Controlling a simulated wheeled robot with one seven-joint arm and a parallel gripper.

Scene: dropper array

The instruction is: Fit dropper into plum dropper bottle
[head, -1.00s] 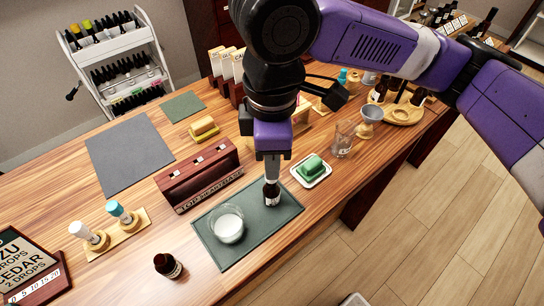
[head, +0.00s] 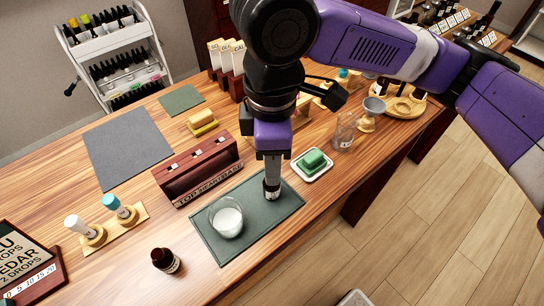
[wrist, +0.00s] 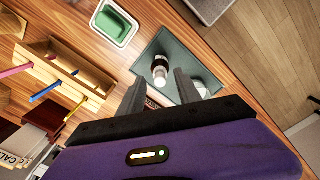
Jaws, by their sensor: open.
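A small dark bottle (head: 272,192) stands on the dark green mat (head: 212,252), directly below my gripper (head: 272,176). In the wrist view the bottle (wrist: 160,78) shows a pale top and a white label, with the gripper's two fingers (wrist: 158,92) apart on either side of the line to it. My gripper is open. Whether the pale top is a dropper seated in the bottle is hard to tell. A second dark bottle (head: 166,261) stands on the table at the front. A white-topped dropper (head: 77,225) and a teal-topped dropper (head: 112,203) stand in a wooden holder (head: 130,228).
A glass bowl of white stuff (head: 227,216) shares the mat, left of the bottle. A wooden rack (head: 205,163) stands behind, and a green block on a white dish (head: 312,163) is to the right. A sign (head: 35,262) is at the left edge.

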